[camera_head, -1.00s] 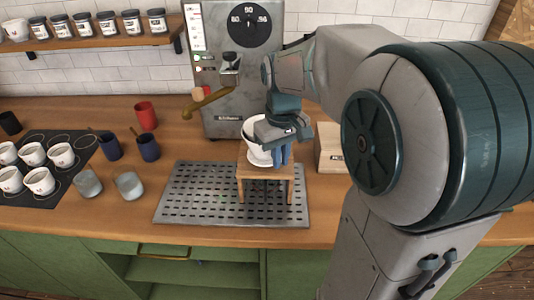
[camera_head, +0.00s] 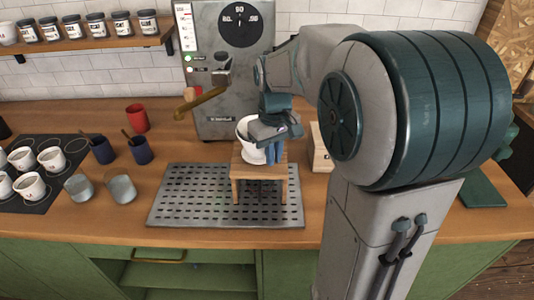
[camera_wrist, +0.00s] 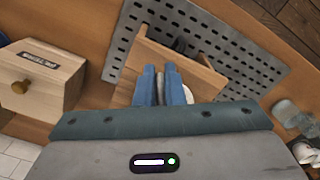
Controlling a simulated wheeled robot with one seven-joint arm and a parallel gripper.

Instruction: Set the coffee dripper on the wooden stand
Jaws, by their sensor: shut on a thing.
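The white coffee dripper (camera_head: 249,137) is at the wooden stand (camera_head: 245,172), over the back part of its top. My gripper (camera_head: 272,155) is shut on the dripper's right side. In the wrist view the blue fingers (camera_wrist: 164,88) are close together over the stand's top (camera_wrist: 160,60), and only a bit of the dripper (camera_wrist: 188,94) shows between them and the gripper body. The dripper looks upright. I cannot tell whether its base rests on the stand or is slightly above it. The stand stands on the perforated metal tray (camera_head: 185,205).
A grey machine (camera_head: 222,95) with a dial stands behind the stand. A wooden box (camera_head: 320,150) is to the right. Glasses (camera_head: 121,188), dark cups (camera_head: 139,149), a red cup (camera_head: 137,118) and several white cups (camera_head: 51,159) are on the left. The tray's left part is clear.

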